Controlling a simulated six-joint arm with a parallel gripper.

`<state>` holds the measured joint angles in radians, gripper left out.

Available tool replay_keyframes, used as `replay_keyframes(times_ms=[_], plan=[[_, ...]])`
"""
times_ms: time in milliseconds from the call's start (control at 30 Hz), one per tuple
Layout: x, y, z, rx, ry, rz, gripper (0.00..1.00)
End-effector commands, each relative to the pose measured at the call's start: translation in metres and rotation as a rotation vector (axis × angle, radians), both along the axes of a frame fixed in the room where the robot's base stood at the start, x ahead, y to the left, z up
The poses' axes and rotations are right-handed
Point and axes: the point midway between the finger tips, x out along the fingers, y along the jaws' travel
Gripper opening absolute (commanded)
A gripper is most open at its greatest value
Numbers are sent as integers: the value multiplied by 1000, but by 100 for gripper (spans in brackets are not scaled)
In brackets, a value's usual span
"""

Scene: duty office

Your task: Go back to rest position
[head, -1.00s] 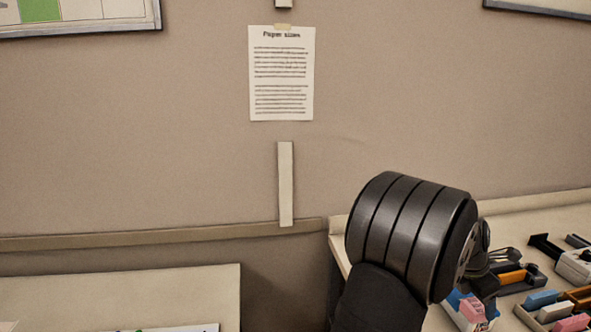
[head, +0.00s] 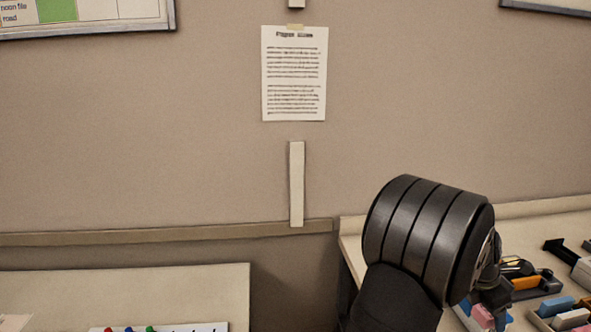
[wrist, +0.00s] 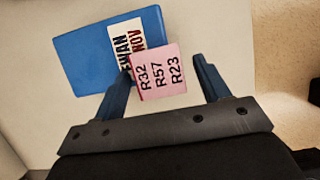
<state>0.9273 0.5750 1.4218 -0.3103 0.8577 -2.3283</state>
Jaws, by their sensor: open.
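In the wrist view my gripper (wrist: 163,66) is open, with its two dark blue fingers apart. A pink block (wrist: 158,80) marked R32, R57 and R23 shows between the fingers, close to the left one. I cannot tell whether they touch. The pink block overlaps a flat blue item (wrist: 82,62) with a white label reading EWAN NOV, on a pale surface. In the head view my dark arm (head: 425,240) stands at the right, over the right desk's near edge. It hides most of my gripper there.
The right desk (head: 355,243) holds an orange item (head: 526,283) in a dark tray and blue and pink blocks at the lower right. The left desk (head: 130,285) has a white sheet with pens at its front. A paper notice (head: 294,75) hangs on the wall.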

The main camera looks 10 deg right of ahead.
Motion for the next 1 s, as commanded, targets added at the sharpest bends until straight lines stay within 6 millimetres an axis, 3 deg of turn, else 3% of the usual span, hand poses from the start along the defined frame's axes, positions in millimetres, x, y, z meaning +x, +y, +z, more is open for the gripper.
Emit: replay_keyframes(times_ms=[33, 567, 1000], plan=[[2, 2, 19, -12, -9, 2, 69], [2, 44, 117, -10, -8, 1, 69], [1, 9, 31, -3, -4, -1, 69]])
